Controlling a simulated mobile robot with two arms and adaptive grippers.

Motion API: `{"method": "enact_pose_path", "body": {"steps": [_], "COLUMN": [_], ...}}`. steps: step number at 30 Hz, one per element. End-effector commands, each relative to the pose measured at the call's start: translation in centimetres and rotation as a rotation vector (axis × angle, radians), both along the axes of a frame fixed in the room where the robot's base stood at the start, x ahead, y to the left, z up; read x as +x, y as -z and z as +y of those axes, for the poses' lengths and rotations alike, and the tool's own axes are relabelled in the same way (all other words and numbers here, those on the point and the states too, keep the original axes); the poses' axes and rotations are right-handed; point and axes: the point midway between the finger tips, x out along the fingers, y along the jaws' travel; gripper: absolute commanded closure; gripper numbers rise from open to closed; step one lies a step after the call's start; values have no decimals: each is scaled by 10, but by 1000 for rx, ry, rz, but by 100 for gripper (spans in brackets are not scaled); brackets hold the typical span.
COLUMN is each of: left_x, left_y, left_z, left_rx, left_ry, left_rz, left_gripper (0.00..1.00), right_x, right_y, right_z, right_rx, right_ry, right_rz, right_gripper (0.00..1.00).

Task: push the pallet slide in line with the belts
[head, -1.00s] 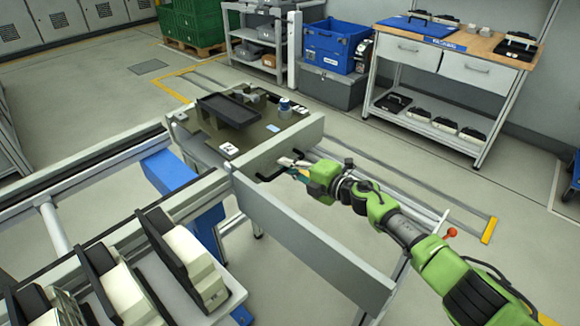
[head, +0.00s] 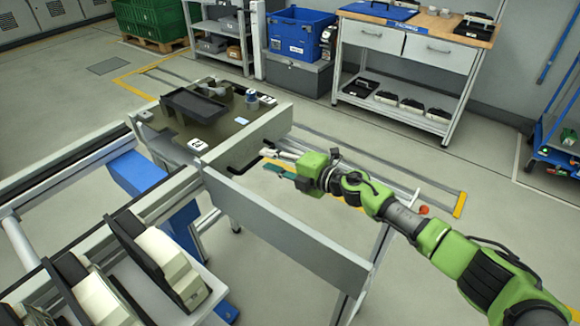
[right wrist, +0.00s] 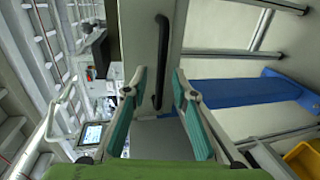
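The pallet slide (head: 240,140) is a grey-sided table with a dark top, carrying a black tray (head: 192,105) and small parts. It stands at the end of the belts (head: 70,165), which come in from the left; I cannot tell how well they line up. A black handle (head: 252,163) sits on the slide's near side panel; it shows upright in the right wrist view (right wrist: 161,62). My right gripper (head: 270,162) is open and empty in front of this handle, its teal-padded fingers (right wrist: 160,112) to either side below it, apparently not touching. My left gripper is out of view.
Floor rails (head: 390,170) with a yellow end run right, beyond my right arm. A long grey panel (head: 285,235) extends toward me from the slide. Cream and black items (head: 160,260) stand at lower left. A workbench (head: 415,50) and blue crate (head: 300,35) stand behind.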

Motion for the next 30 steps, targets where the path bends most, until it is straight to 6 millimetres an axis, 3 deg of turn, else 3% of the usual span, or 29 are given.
{"method": "enact_pose_path", "body": {"steps": [12,30], "left_x": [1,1], "left_y": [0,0], "left_z": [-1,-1], "left_rx": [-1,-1], "left_ry": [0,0], "left_rz": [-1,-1], "left_gripper": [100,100], "right_x": [-34,-40], "right_y": [-13,-15], "right_z": [-50,-56], "right_rx": [2,2], "right_ry": [0,0], "right_rz": [1,1], "right_gripper": [75,75]}}
